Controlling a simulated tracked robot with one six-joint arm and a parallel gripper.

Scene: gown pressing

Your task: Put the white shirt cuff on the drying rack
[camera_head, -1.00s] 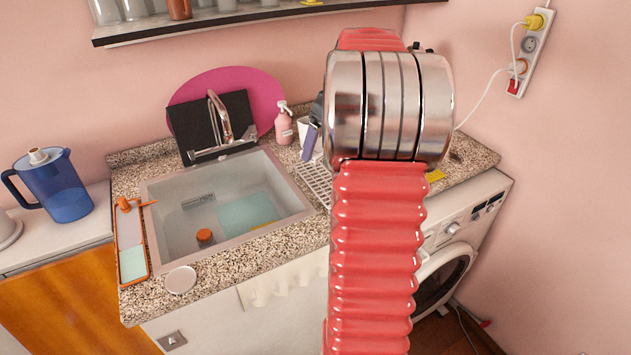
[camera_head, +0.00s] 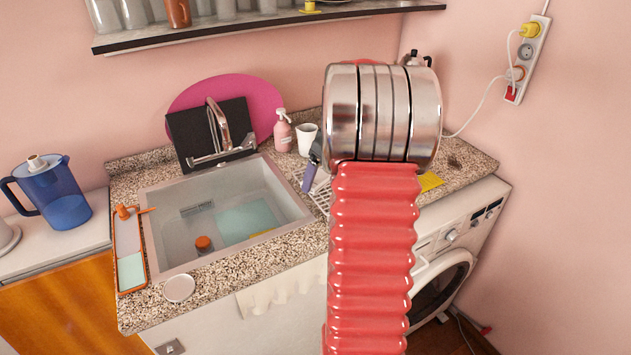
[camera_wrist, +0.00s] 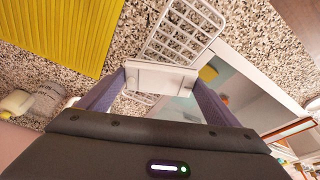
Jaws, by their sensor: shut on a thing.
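A white, box-like piece that I take for the white shirt cuff (camera_wrist: 161,79) is between the two purple fingers of my gripper (camera_wrist: 160,86) in the wrist view. The gripper is shut on it. In the head view one purple finger of my gripper (camera_head: 309,177) shows left of my red arm; the cuff is hidden there. The drying rack (camera_wrist: 185,28), a white grid, lies on the counter beyond and partly below the cuff. The rack (camera_head: 321,195) also shows in the head view, right of the sink and partly behind my arm. I cannot tell whether the cuff touches it.
The sink (camera_head: 225,215) with water lies left of the rack. A white cup (camera_head: 306,139) and pink soap bottle (camera_head: 283,130) stand behind it. A yellow ribbed mat (camera_wrist: 60,30) lies beside the rack. A shelf (camera_head: 270,20) hangs above; a washing machine (camera_head: 460,250) stands at right.

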